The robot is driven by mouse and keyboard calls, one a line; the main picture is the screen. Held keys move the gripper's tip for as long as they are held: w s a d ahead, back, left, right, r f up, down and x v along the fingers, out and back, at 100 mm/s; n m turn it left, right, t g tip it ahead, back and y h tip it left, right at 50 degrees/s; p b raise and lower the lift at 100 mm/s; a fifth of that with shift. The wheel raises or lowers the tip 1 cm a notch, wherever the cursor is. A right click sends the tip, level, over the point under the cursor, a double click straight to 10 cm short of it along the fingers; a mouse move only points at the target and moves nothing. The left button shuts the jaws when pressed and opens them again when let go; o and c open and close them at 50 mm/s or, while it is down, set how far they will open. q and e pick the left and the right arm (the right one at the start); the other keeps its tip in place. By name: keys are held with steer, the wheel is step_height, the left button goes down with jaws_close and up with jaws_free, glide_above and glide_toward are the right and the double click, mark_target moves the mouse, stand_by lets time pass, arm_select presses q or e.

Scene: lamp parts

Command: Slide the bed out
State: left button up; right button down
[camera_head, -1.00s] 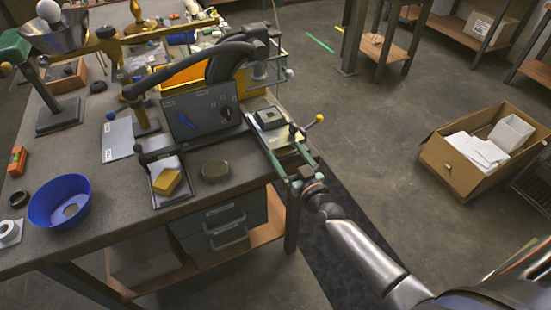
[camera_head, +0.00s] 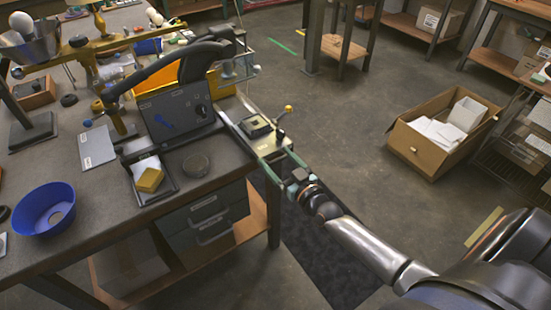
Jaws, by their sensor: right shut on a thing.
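The bed (camera_head: 268,147) is a pale flat plate between two greenish rails at the right end of the workbench. It carries a dark square block (camera_head: 255,127) and a post with a yellow knob (camera_head: 284,117). My right gripper (camera_head: 298,178) is shut at the bed's outer end, past the bench edge; its fingers are small here, and the exact part they hold is hard to make out. My left gripper is not in view.
A black panel (camera_head: 178,112) with a curved dark arm above stands left of the bed. A tray with a yellow sponge (camera_head: 150,180) and a blue bowl (camera_head: 44,206) are on the bench. Floor right of the bench is open up to a cardboard box (camera_head: 425,157).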

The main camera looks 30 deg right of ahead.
steer(key=shift+s+a+f, duration=0.2)
steer(key=shift+a+f, duration=0.05)
steer(key=shift+f, duration=0.1)
steer(key=shift+c, duration=0.2)
jaws_free()
steer(key=shift+o, duration=0.2)
steer(key=shift+s+r, duration=0.15)
steer(key=shift+r, duration=0.1)
steer(key=s, duration=1.2)
steer(key=shift+s+d, duration=0.3)
steer(key=s+a+f+n+g+y, duration=0.1)
steer(key=s+a+f+g, duration=0.7)
steer(key=s+a+f, duration=0.3)
steer(key=a+f, duration=0.3)
steer(key=f, duration=0.1)
steer(key=shift+s+n+g+y, duration=0.3)
steer(key=shift+g, duration=0.1)
